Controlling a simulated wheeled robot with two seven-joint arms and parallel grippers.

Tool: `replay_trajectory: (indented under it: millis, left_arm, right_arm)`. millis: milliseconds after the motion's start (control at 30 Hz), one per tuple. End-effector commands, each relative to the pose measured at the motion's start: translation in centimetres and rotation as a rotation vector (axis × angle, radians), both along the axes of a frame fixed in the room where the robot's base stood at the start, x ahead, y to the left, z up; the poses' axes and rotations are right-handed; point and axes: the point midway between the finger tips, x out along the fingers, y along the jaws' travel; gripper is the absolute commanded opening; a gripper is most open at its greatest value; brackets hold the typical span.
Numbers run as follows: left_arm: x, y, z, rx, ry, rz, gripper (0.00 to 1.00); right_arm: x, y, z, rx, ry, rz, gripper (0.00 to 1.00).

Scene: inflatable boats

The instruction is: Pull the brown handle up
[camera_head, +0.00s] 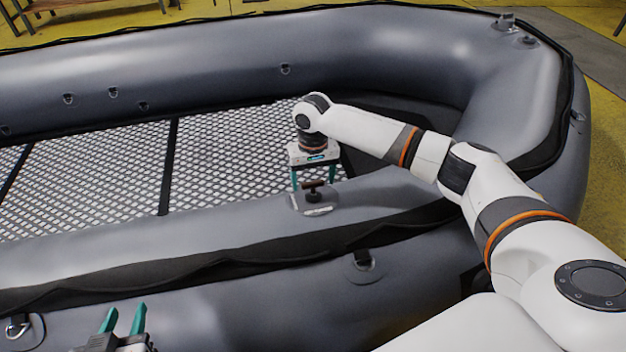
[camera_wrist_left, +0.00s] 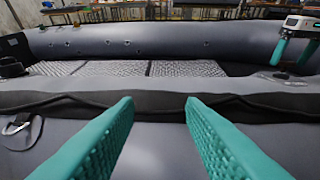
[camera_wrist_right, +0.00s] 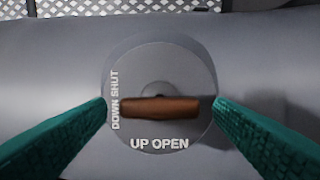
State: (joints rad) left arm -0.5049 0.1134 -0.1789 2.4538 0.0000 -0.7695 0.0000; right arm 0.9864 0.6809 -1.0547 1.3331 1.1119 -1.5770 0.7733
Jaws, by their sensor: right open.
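The brown handle (camera_head: 313,184) stands on a round grey valve plate (camera_head: 318,205) on the near tube of the boat. In the right wrist view the brown handle (camera_wrist_right: 158,108) lies crosswise over the plate (camera_wrist_right: 190,75), which reads "DOWN SHUT" and "UP OPEN". My right gripper (camera_head: 314,185) is open directly above it, with one teal finger beyond each end of the handle and gaps visible. My left gripper (camera_head: 124,318) is open and empty at the lower left, with its two fingers apart in the left wrist view (camera_wrist_left: 160,105).
The grey inflatable boat (camera_head: 200,65) fills the view, with a metal mesh floor (camera_head: 230,150) inside. A black strap handle (camera_head: 363,265) and a metal ring (camera_head: 18,327) sit on the near tube's outer side. Tables (camera_wrist_left: 130,10) stand far behind the boat.

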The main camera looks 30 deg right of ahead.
Motion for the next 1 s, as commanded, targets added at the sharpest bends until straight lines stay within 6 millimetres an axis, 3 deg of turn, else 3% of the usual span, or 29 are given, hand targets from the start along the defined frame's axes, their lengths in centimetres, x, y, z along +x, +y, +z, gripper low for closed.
replay_trajectory:
  millis: [367,733,900,1000]
  left_arm:
    - [0.3,-0.1,0.4,-0.007,-0.029,-0.002,0.36]
    - [0.3,-0.1,0.4,-0.007,-0.028,-0.002,0.36]
    - [0.3,-0.1,0.7,-0.006,-0.024,-0.002,0.36]
    - [0.6,-0.1,-2.2,0.011,0.051,0.001,0.36]
  right_arm:
    - [0.0,0.0,-0.3,0.0,0.0,0.0,0.76]
    - [0.0,0.0,-0.3,0.0,0.0,0.0,0.16]
    - [0.1,0.0,0.0,0.001,-0.001,0.0,0.13]
    - [0.2,0.0,0.4,0.002,-0.004,-0.001,0.13]
